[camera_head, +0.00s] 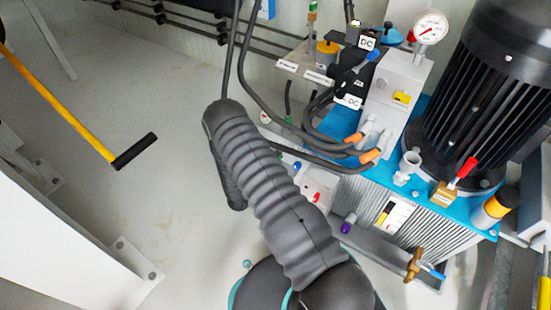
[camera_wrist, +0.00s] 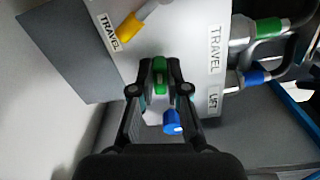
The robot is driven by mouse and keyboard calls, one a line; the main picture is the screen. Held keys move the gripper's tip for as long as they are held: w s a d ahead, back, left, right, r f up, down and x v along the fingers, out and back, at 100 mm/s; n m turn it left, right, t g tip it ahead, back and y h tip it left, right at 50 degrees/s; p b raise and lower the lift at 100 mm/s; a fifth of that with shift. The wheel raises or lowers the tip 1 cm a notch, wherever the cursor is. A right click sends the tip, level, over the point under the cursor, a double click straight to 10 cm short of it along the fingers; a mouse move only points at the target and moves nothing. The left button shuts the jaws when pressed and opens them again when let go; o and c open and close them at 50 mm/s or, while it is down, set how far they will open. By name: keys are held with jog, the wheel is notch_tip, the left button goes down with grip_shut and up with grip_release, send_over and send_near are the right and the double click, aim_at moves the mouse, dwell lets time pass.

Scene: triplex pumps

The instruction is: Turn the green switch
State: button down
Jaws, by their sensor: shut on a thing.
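The green switch (camera_wrist: 159,66) shows in the wrist view on a light grey panel (camera_wrist: 185,40). My gripper (camera_wrist: 160,72) is shut on the green switch, with one black fingertip on each side of it. The lower part of the switch and its base are partly hidden between the fingers. In the head view my arm covers the gripper, and I cannot make out the green switch there.
In the wrist view a blue switch (camera_wrist: 172,122) sits close below the fingers and a yellow switch (camera_wrist: 128,28) at upper left. Green (camera_wrist: 269,28) and blue (camera_wrist: 255,78) hose fittings stick out at right. In the head view a blue-topped pump unit (camera_head: 405,195) with hoses stands at right.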

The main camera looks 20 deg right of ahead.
jog(key=shift+w+a+n, duration=0.1)
jog(key=shift+w+n, duration=0.05)
jog(key=shift+n, duration=0.25)
jog(key=c, duration=1.2)
grip_release()
jog(key=shift+o, duration=0.2)
jog(key=v, duration=1.2)
